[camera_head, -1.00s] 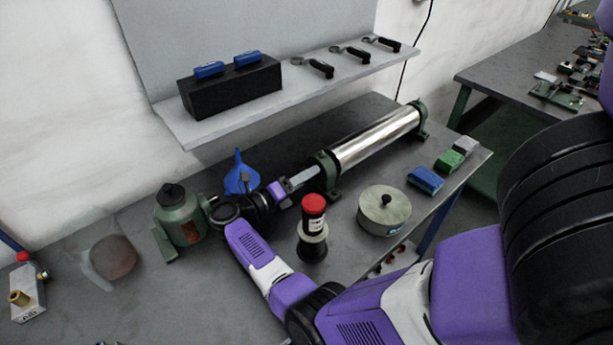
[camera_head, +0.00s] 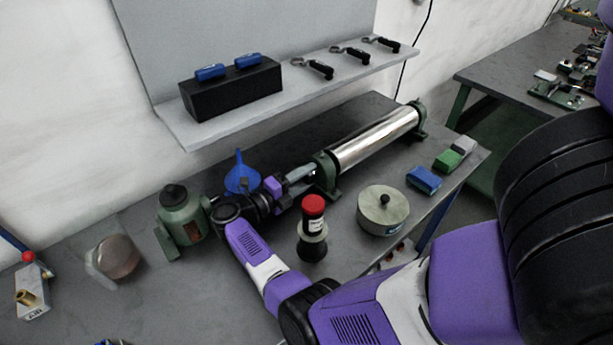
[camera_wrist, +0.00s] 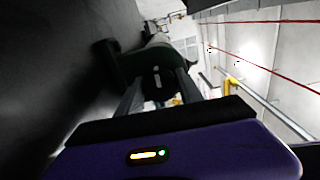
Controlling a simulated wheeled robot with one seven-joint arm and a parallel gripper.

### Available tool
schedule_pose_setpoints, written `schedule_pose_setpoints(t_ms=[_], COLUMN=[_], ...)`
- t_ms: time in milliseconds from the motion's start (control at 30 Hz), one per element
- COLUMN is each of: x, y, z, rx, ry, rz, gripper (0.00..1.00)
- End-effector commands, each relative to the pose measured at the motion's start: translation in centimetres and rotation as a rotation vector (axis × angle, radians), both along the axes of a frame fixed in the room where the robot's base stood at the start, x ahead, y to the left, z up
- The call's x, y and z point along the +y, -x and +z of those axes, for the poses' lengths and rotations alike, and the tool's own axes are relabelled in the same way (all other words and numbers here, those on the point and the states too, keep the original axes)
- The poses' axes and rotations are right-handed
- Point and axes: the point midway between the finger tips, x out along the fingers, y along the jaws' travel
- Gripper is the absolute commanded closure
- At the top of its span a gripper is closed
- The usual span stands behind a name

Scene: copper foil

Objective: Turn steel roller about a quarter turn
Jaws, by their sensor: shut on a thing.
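The steel roller (camera_head: 375,139) is a shiny cylinder lying between two green bearing stands, the near stand (camera_head: 327,175) and the far stand (camera_head: 419,119). My gripper (camera_head: 303,177) is at the roller's near end, left of the near stand, with its fingers pointing along the roller's axis. In the wrist view my gripper (camera_wrist: 160,92) has its two fingers on either side of the roller's end, in front of the dark near stand. The gripped part is mostly hidden by the fingers. The roller's body is mostly hidden behind the stand in the wrist view.
A round lidded tin (camera_head: 384,210) and coloured blocks (camera_head: 424,180) are to the right. A shelf (camera_head: 300,84) hangs above.

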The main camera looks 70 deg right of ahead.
Motion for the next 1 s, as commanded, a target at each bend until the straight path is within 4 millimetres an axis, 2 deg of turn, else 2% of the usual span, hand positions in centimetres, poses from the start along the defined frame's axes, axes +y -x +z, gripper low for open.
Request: schedule_pose_setpoints(t_ms=[267,300,400,767,1000], x=[0.0,0.0,0.0,0.3,3.1], y=[-0.1,-0.1,-0.1,-0.2,-2.1], z=[-0.1,-0.1,-0.1,-0.1,-0.3], rx=[0.0,0.0,0.0,-0.001,-0.004], ry=[-0.001,-0.001,-0.001,0.0,0.0], rz=[0.003,0.003,0.003,0.002,0.005], gripper=[0.97,0.55,0.36,0.36,0.36])
